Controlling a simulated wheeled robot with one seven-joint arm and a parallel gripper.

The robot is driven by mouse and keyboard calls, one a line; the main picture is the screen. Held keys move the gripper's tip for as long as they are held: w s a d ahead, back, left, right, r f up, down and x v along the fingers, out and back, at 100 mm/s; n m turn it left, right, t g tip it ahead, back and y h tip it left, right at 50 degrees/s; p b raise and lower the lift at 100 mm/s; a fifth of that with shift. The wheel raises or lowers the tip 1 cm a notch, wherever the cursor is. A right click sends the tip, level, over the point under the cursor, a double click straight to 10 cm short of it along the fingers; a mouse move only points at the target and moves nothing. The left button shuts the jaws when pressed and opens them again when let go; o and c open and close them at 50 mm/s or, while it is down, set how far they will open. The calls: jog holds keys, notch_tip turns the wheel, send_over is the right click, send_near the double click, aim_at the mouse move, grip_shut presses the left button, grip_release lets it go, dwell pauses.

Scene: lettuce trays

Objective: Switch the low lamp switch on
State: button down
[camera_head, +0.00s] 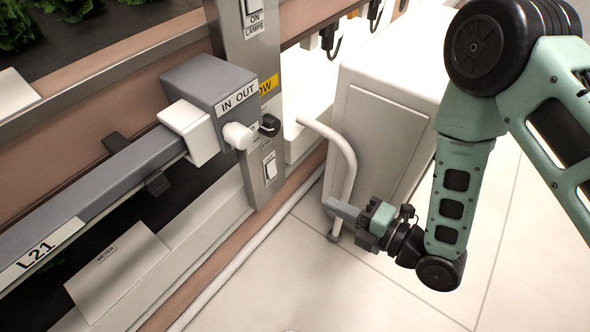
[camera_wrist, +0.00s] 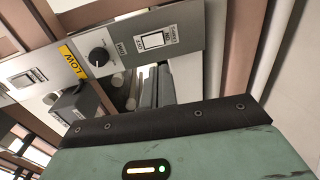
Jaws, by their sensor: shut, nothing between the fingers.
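The low lamp switch (camera_head: 270,167) is a white rocker in a grey upright panel, below a black dial (camera_head: 270,126) and a yellow LOW label (camera_head: 268,86). In the wrist view the low switch (camera_wrist: 153,40) sits beside the dial (camera_wrist: 98,57), with the LOW label (camera_wrist: 73,60) farther left. I cannot tell which way the rocker is tipped. My gripper (camera_head: 335,207) is shut and empty, to the right of the panel and apart from it, pointing toward it. In the wrist view its closed fingers (camera_wrist: 152,84) show below the switch.
Another lamp switch (camera_head: 254,7) is higher on the panel. A grey IN OUT box (camera_head: 211,86) with a white knob (camera_head: 238,136) juts out left of the dial. The floor at lower right is clear.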

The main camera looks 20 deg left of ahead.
aim_at(274, 174)
jog(key=b+x, duration=0.3)
jog(key=x, duration=1.1)
jog(key=shift+w+b, duration=0.1)
jog(key=shift+b, duration=0.2)
jog(key=shift+a+f, duration=0.1)
jog(key=shift+a, duration=0.1)
